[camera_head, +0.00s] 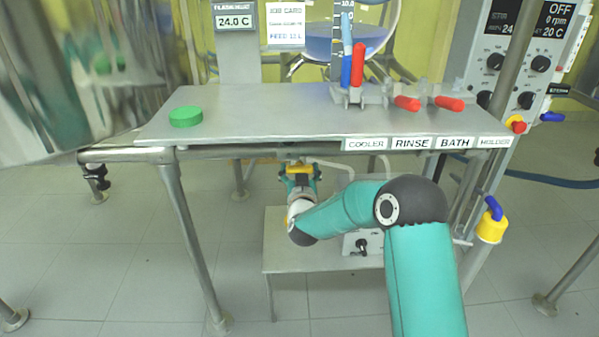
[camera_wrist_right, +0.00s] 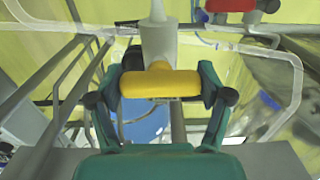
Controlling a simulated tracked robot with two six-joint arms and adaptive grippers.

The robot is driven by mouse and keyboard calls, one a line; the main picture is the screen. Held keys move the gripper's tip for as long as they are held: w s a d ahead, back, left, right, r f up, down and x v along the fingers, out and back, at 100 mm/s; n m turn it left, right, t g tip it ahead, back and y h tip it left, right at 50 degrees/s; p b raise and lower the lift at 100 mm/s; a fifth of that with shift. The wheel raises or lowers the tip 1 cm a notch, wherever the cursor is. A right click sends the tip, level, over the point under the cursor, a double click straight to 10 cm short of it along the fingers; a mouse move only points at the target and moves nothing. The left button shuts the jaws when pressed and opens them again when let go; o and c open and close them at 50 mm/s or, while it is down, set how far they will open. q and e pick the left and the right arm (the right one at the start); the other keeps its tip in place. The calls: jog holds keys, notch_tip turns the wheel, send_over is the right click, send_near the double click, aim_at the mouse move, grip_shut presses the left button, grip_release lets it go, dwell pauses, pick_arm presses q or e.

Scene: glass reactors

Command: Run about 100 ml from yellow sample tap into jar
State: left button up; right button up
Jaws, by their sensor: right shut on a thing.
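The yellow tap handle (camera_wrist_right: 160,82) lies crosswise between the fingers of my right gripper (camera_wrist_right: 160,95) in the right wrist view, with a pale grey tap body (camera_wrist_right: 159,45) behind it. My right gripper is shut on this handle. In the head view the yellow handle (camera_head: 299,169) shows under the bench's front edge, with my right gripper (camera_head: 300,178) at it. A round blue shape (camera_wrist_right: 146,124) shows behind the handle in the wrist view; I cannot tell what it is. I cannot make out the jar for certain. My left gripper is not in view.
A green round cap (camera_head: 185,116) lies on the steel bench (camera_head: 250,120). Red and blue handles (camera_head: 357,65) stand at its back right. A low steel stand (camera_head: 300,258) is below the bench. A yellow-and-blue fitting (camera_head: 491,226) hangs at the right. A shiny vessel fills the upper left.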

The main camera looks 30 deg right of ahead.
jog(key=o, duration=1.1)
jog(key=v, duration=1.2)
